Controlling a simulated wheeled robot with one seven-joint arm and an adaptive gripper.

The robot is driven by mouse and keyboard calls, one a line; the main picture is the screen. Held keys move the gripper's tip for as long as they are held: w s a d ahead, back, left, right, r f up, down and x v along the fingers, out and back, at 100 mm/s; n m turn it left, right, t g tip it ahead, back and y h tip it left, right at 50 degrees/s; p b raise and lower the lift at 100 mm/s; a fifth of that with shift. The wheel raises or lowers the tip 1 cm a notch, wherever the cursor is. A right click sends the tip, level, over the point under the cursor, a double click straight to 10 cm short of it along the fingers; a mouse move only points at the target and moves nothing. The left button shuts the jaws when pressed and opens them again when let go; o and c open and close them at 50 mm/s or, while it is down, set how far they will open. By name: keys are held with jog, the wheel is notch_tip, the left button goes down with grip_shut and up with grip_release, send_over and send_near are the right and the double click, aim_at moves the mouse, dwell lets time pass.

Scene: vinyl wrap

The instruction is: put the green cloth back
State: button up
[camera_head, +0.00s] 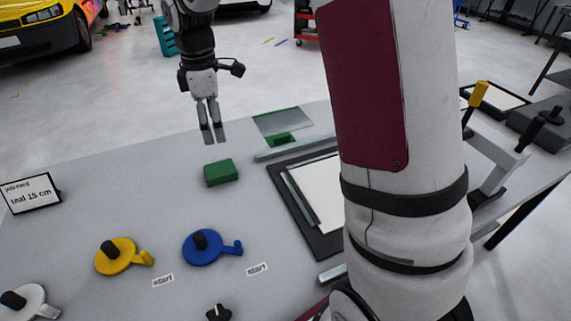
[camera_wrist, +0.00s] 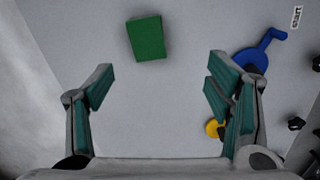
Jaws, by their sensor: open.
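A green block-shaped cloth (camera_head: 221,172) lies on the grey table near its far side. It also shows in the wrist view (camera_wrist: 146,38), ahead of my gripper and between the lines of its fingers. My gripper (camera_head: 212,134) is open and empty, above the table and a little beyond the cloth in the head view. In the wrist view its two teal-padded fingers (camera_wrist: 160,85) are spread wide, and nothing is between them.
Blue (camera_head: 203,247) and yellow (camera_head: 117,256) round tools with black knobs lie nearer on the table. A dark-framed white board (camera_head: 318,193) lies to the right, partly hidden by my arm. A sign (camera_head: 31,194) stands at left. The table around the cloth is clear.

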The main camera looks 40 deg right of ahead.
jog(key=s+r+m+t, duration=0.1)
jog(key=s+r+m, duration=0.3)
jog(key=s+r, duration=0.4)
jog(key=s+m+t, duration=0.2)
jog(key=s+m, duration=0.7)
jog(key=s, duration=1.3)
jog(key=shift+r+m+t, duration=0.25)
jog(key=shift+m+t, duration=0.15)
jog(key=shift+s+d, duration=0.1)
